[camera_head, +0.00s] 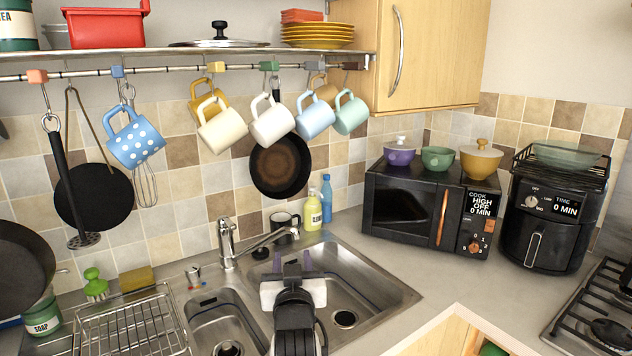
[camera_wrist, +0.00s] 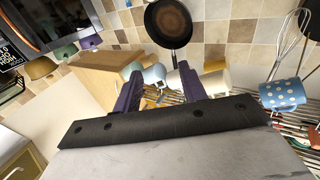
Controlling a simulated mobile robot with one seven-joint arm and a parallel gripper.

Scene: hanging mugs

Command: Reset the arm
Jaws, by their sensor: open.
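My gripper (camera_head: 291,258) is above the sink in the head view, its two purple fingers pointing toward the tiled wall. In the wrist view my gripper (camera_wrist: 160,72) has its fingers apart with nothing held between them; mugs show beyond them. A blue polka-dot mug (camera_head: 136,138) hangs at the left of the rail and shows in the wrist view (camera_wrist: 283,95). Cream (camera_head: 222,130), white (camera_head: 272,123), light blue (camera_head: 315,118) and mint (camera_head: 350,115) mugs hang to its right, with yellow mugs partly hidden behind. All are apart from my gripper.
The faucet (camera_head: 228,243) rises just left of my gripper. A dark mug (camera_head: 285,226) and soap bottle (camera_head: 312,210) stand behind it. The microwave (camera_head: 415,213) and air fryer (camera_head: 548,225) stand right. Pans hang on the wall. The counter before the microwave is clear.

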